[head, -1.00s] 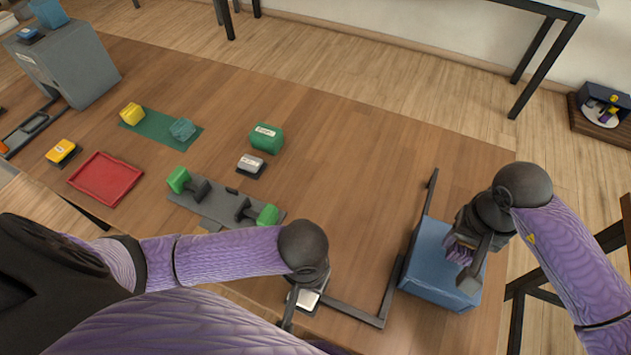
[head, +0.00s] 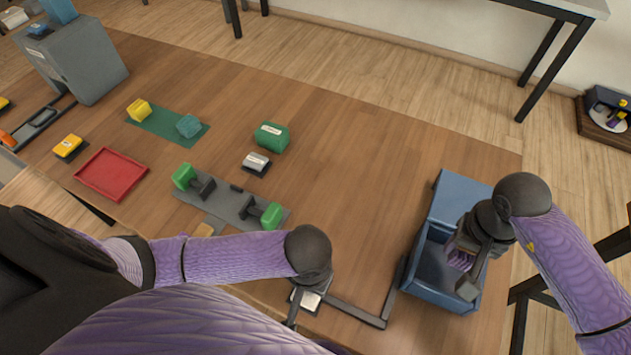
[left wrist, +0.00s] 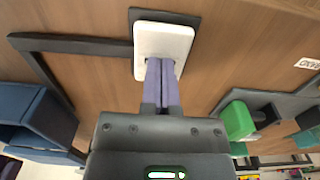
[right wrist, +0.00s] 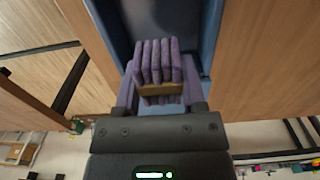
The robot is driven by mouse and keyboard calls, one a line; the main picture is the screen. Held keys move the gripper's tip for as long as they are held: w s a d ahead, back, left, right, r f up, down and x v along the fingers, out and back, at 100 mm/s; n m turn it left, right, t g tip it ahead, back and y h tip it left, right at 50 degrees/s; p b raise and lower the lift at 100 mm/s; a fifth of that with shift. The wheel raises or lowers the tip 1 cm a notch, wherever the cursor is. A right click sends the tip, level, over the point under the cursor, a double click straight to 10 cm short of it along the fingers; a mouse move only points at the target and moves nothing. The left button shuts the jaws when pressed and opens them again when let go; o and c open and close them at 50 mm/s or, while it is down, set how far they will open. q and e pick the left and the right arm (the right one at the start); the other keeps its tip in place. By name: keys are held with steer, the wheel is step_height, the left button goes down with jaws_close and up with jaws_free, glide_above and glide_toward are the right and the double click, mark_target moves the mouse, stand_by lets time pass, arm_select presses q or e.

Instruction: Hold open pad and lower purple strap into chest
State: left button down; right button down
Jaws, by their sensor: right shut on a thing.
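The blue chest (head: 440,298) stands at the right of the table with its lid (head: 461,199) swung open toward the back. My right gripper (head: 465,268) is over the opening, shut on the purple strap (right wrist: 160,62), a bundle of purple strands with a brown band. The strap hangs at the chest's opening; whether it touches the floor inside I cannot tell. The white pad (left wrist: 163,42) sits on a dark base left of the chest. My left gripper (left wrist: 160,64) has its fingers together, tips at the pad's edge. The pad also shows in the head view (head: 309,299).
A dark bar (head: 356,312) runs from the pad to the chest. Green dumbbell-like pieces (head: 264,213) on a grey strip, a green block (head: 272,137), a red tray (head: 111,174) and a grey box (head: 84,62) stand leftward. The middle of the table is clear.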

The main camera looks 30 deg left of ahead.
steer(key=shift+f, duration=2.7)
steer(key=shift+c, duration=0.5)
jaws_free()
step_height(320, 180, up, 10)
steer(key=shift+r, duration=0.1)
arm_select(q)
step_height(320, 180, up, 7)
steer(key=p, duration=0.9)
steer(key=shift+r, duration=0.15)
steer(key=shift+f, duration=0.2)
arm_select(e)
step_height(320, 180, up, 10)
